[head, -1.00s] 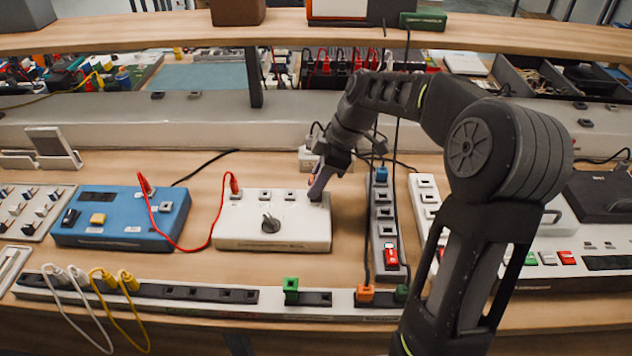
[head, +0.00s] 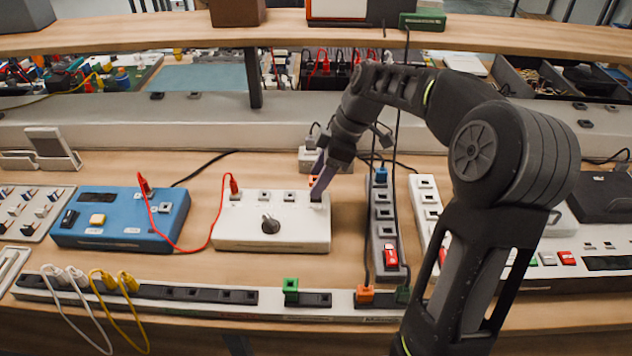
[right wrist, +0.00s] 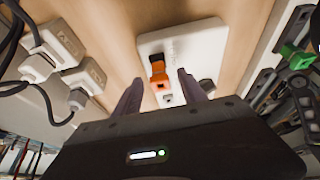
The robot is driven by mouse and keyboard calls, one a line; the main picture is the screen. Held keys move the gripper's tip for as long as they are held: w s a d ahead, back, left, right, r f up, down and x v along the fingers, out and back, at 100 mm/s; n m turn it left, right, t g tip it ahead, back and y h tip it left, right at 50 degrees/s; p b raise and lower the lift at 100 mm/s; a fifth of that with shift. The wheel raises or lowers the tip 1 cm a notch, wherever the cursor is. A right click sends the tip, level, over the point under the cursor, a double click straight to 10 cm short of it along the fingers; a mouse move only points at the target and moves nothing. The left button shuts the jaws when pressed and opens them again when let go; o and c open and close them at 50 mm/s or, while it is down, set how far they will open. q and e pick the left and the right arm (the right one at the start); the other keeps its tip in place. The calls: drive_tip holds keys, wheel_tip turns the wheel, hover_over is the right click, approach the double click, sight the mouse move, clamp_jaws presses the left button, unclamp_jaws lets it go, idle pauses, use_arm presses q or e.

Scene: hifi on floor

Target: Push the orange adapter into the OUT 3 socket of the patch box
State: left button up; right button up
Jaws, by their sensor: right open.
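The patch box (head: 300,235) is a white box with a dark knob, in the middle of the bench, with a row of sockets along its far edge. A red plug stands at the row's left end. The orange adapter (right wrist: 157,70) shows in the right wrist view over the box's socket edge. In the head view only a small orange bit (head: 312,181) shows beside my finger. My right gripper (right wrist: 160,77) is open, its fingers on either side of the adapter with gaps visible. How deep the adapter sits, and the socket labels, I cannot tell. My left gripper is out of view.
A blue box (head: 125,230) stands left, joined by a red cable to the patch box. A grey socket strip (head: 385,225) with blue and red plugs stands close right. A long strip (head: 190,293) with several plugs runs along the front. A shelf (head: 330,30) crosses above.

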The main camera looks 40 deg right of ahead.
drive_tip(key=v, duration=0.5)
drive_tip(key=shift+s+d+r, duration=0.1)
drive_tip(key=shift+d+r, duration=0.05)
drive_tip(key=shift+r, duration=0.2)
drive_tip(key=shift+r, duration=0.15)
wheel_tip(320, 180, up, 5)
drive_tip(key=p, duration=0.3)
drive_tip(key=shift+p, duration=0.35)
idle(1.4)
